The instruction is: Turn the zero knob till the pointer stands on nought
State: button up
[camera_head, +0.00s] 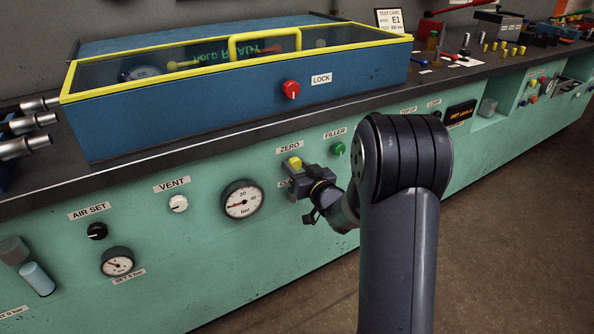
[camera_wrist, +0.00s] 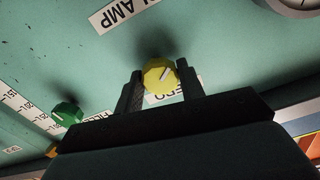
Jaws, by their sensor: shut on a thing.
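The yellow zero knob (camera_head: 294,162) sits on the green panel under the ZERO label (camera_head: 290,148). My gripper (camera_head: 296,172) is at the knob, with the arm reaching in from the lower right. In the wrist view the knob (camera_wrist: 159,76) is between the two dark fingers (camera_wrist: 160,90), which are shut on it. A pale line on its face runs slantwise. The round pressure gauge (camera_head: 242,200) is left of the knob, marked bar with 20 and 40. Its red pointer lies toward the lower left; its exact reading is too small to tell.
The green FILLER knob (camera_head: 339,149) is close on the right. The white VENT knob (camera_head: 178,204), black AIR SET knob (camera_head: 97,231) and a smaller gauge (camera_head: 117,262) are further left. A blue box with a yellow frame (camera_head: 190,118) and red LOCK knob (camera_head: 290,89) stands above.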

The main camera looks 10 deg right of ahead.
dwell(0.3)
jog(key=o, duration=1)
jog(key=shift+s, duration=0.1)
jog(key=p+v, duration=0.1)
jog(key=v, duration=0.9)
jog(key=shift+s+d, duration=0.15)
jog(key=shift+s, duration=0.15)
